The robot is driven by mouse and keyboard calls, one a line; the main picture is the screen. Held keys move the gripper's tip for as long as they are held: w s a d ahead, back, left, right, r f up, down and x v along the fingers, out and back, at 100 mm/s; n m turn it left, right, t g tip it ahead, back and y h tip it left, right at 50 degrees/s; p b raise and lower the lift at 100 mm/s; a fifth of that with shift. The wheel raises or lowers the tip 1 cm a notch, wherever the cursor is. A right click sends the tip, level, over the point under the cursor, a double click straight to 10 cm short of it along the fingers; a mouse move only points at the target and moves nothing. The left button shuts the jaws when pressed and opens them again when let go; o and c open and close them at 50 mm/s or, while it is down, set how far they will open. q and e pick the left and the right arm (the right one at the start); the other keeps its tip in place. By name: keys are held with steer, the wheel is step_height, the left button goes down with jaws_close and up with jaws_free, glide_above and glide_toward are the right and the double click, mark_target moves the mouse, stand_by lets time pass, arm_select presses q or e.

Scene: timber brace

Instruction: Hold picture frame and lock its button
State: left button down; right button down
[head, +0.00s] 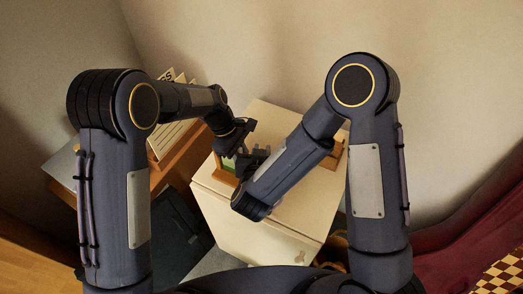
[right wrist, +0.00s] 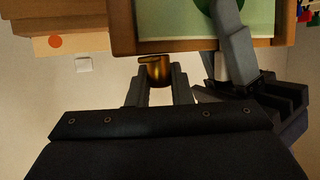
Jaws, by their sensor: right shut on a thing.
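The picture frame (right wrist: 165,46) has a wooden rim around a green picture and fills the top of the right wrist view. In the head view its wooden edge (head: 222,177) shows beside my grippers, mostly hidden. A brass button (right wrist: 155,71) sits just below the rim, between the fingertips of my right gripper (right wrist: 158,80), which is shut on it. My right gripper (head: 251,160) is partly hidden by its own arm in the head view. My left gripper (head: 232,139) is at the frame; one finger (right wrist: 232,40) crosses the frame's front. Its other finger is not clear.
A pale cabinet (head: 260,228) stands under the grippers. A wooden piece (head: 341,152) is at its right side, partly behind my right arm. A wooden desk (head: 190,150) with cards or papers (head: 172,137) is at the left. A wall rises behind.

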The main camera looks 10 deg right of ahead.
steer(key=shift+m+g+h, duration=0.5)
steer(key=shift+m+h, duration=0.8)
steer(key=shift+h, duration=0.2)
steer(key=c, duration=1.3)
jaws_free()
steer(key=v, duration=1.2)
steer(key=shift+w+a, duration=0.1)
steer(key=shift+c, duration=0.3)
